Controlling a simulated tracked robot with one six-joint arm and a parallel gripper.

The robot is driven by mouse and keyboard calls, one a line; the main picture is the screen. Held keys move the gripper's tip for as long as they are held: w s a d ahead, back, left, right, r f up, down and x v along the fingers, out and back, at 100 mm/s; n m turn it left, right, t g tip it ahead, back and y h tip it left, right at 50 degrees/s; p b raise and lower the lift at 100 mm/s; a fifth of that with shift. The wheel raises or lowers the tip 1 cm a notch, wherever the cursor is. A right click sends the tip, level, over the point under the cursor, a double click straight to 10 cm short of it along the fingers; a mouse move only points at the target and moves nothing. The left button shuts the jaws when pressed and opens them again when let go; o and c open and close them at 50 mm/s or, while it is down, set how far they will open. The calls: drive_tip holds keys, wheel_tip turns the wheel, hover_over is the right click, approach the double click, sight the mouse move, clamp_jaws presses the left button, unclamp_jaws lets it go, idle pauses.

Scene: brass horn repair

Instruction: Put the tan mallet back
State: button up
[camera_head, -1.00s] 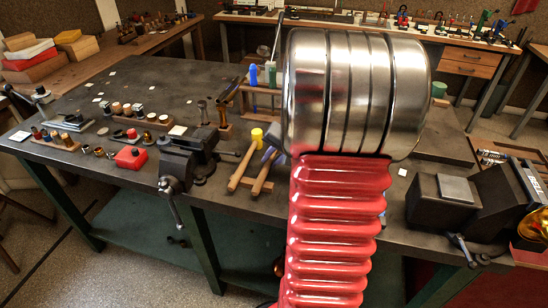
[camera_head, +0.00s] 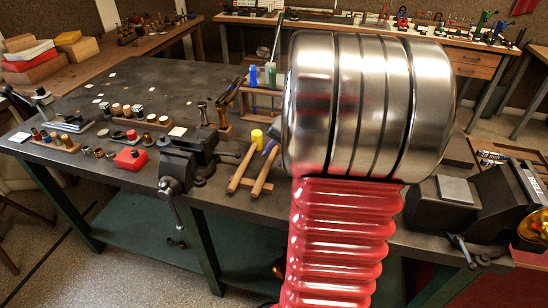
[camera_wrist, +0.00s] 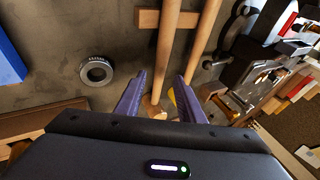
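The tan mallet (camera_wrist: 165,55) lies on the bench with its wooden handle running between my fingers in the wrist view. Its head end is mostly hidden by my gripper body, with only a tan piece low between the fingers. In the head view its handle (camera_head: 262,175) lies right of another mallet's handle. My gripper (camera_wrist: 161,77) is open, with purple fingers on either side of the handle and gaps showing. In the head view one purple finger (camera_head: 271,147) shows by the mallets; my arm hides the rest.
A yellow-headed mallet (camera_head: 257,136) lies close beside it, left in the head view. A wooden crossbar (camera_wrist: 148,18) runs at the handles. A dark vise (camera_head: 190,150) stands left, and a wooden rack (camera_head: 262,90) stands behind. A grey ring (camera_wrist: 96,71) lies on the bench.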

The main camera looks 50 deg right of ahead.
drive_tip(key=v, duration=0.8)
drive_tip(key=shift+s+r, duration=0.15)
drive_tip(key=shift+s, duration=0.05)
idle(0.3)
drive_tip(key=w+a+r+n+g, duration=0.1)
drive_tip(key=a+n, duration=0.2)
drive_tip(key=a, duration=0.6)
drive_tip(key=w+a+r+n, duration=0.1)
drive_tip(key=a+r+n, duration=0.15)
drive_tip(key=a, duration=0.65)
drive_tip(key=s+a+n, duration=0.4)
drive_tip(key=a, duration=0.4)
drive_tip(key=s+a+n, duration=0.4)
drive_tip(key=a, duration=0.4)
drive_tip(key=shift+s+a+f, duration=0.25)
drive_tip(key=shift+s+a, duration=0.15)
drive_tip(key=shift+c, duration=0.5)
